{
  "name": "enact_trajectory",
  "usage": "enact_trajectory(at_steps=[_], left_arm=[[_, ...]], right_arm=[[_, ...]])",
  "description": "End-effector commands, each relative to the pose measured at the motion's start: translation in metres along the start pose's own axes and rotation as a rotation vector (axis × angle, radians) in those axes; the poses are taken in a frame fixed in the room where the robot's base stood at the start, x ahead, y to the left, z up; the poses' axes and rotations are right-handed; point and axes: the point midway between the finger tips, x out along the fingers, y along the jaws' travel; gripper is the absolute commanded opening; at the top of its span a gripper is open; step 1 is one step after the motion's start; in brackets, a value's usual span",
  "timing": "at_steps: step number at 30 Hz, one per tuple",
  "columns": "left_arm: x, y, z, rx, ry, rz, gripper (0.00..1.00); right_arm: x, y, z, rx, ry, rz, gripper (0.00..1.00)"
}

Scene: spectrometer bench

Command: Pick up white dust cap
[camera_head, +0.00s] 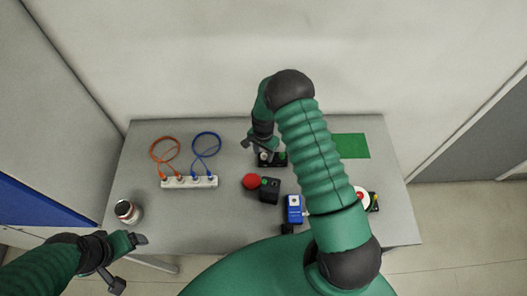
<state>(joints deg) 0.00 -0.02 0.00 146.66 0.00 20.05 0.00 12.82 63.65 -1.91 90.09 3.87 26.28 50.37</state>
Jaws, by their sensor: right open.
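A small white thing (264,156), which may be the white dust cap, shows at the tip of my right gripper (259,152), beside a small black device (278,159). It is too small to be sure of. My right gripper is open and points down over it, near the back middle of the table; I cannot tell whether it touches it. My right arm hides part of the table to the right. My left gripper (128,262) is open and empty, off the table's front left corner, with its fingers well apart.
On the grey table (190,235) are a white socket strip (190,182) with an orange cable (165,157) and a blue cable (206,146), a jar (127,211), a red ball-like thing (251,181) by a black block (269,190), a blue device (294,208) and a green mat (351,146).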

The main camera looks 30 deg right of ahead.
Motion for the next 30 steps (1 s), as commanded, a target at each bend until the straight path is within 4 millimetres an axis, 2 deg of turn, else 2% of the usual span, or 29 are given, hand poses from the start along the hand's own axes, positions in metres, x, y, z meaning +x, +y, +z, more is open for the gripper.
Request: enact_trajectory(at_steps=[3,8,18,19,30], left_arm=[[-0.0020,0.0000,-0.0002,0.000,-0.001,0.000,0.84],[-0.0009,0.0000,0.0001,0.000,-0.001,0.000,0.84],[-0.0010,0.0000,0.0001,0.000,-0.001,0.000,0.84],[-0.0010,0.0000,0.0001,0.000,-0.001,0.000,0.84],[0.0005,0.0000,0.0004,0.000,-0.001,0.000,0.84]], right_arm=[[0.0065,0.0003,0.0001,0.000,-0.001,0.001,0.48],[0.0066,0.0003,0.0000,0.000,0.000,0.000,0.46],[0.0061,0.0002,0.0000,0.000,0.000,0.000,0.02],[0.0061,0.0001,0.0000,0.000,0.000,0.000,0.00],[0.0037,-0.0003,-0.0003,-0.001,0.001,-0.001,0.00]])
